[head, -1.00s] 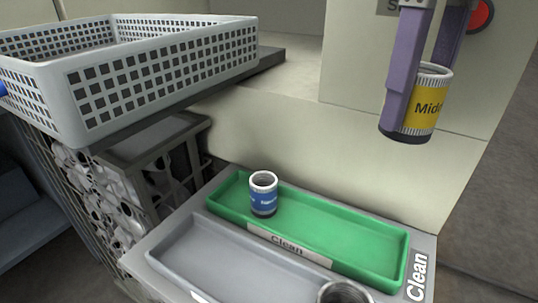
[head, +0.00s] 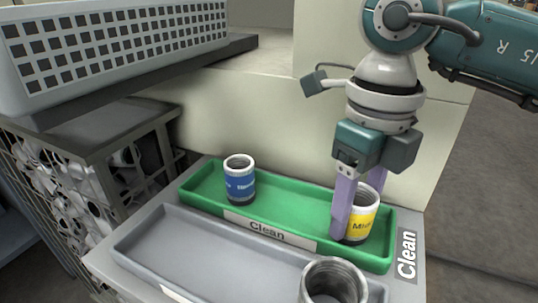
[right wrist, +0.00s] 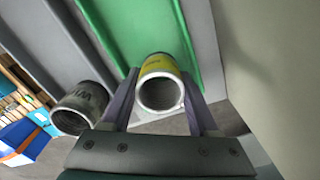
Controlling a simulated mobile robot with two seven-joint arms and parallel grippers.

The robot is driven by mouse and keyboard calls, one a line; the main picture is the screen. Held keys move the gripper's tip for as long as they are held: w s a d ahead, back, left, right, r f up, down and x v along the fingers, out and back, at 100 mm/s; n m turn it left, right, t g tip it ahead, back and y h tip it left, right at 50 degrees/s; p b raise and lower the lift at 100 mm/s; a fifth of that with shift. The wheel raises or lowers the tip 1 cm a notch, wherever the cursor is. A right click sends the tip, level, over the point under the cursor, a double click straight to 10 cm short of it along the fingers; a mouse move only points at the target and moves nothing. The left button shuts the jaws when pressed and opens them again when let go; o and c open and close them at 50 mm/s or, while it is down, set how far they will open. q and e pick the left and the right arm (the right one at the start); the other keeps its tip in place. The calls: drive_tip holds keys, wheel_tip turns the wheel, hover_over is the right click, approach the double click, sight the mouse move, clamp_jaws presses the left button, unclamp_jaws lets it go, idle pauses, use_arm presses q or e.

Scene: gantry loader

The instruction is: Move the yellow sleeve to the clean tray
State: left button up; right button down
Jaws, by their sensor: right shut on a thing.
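The yellow sleeve (head: 362,222) is a short open cylinder with a yellow label and white rim. My right gripper (head: 355,215) is shut on it, one purple finger on each side. The sleeve is upright over the right end of the green tray (head: 290,206), which has a "Clean" label; I cannot tell whether its bottom touches the tray floor. In the right wrist view the sleeve (right wrist: 161,88) sits between the two fingers, its open end toward the camera. A blue sleeve (head: 239,182) stands in the left part of the green tray. My left gripper is not in view.
A grey tray (head: 200,248) lies in front of the green one, with a grey sleeve (head: 332,282) at its right end. A white perforated basket (head: 120,45) stands on a ledge at upper left. A pale machine wall (head: 260,130) rises behind the trays.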

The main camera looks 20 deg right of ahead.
sight(360, 194)
drive_tip(key=shift+f, duration=0.2)
drive_tip(key=shift+c, duration=2.2)
unclamp_jaws()
drive_tip(key=shift+w+r, duration=0.1)
drive_tip(key=shift+r, duration=0.55)
wheel_tip(360, 194, up, 11)
drive_tip(key=shift+r+p, duration=0.1)
drive_tip(key=shift+p, duration=0.85)
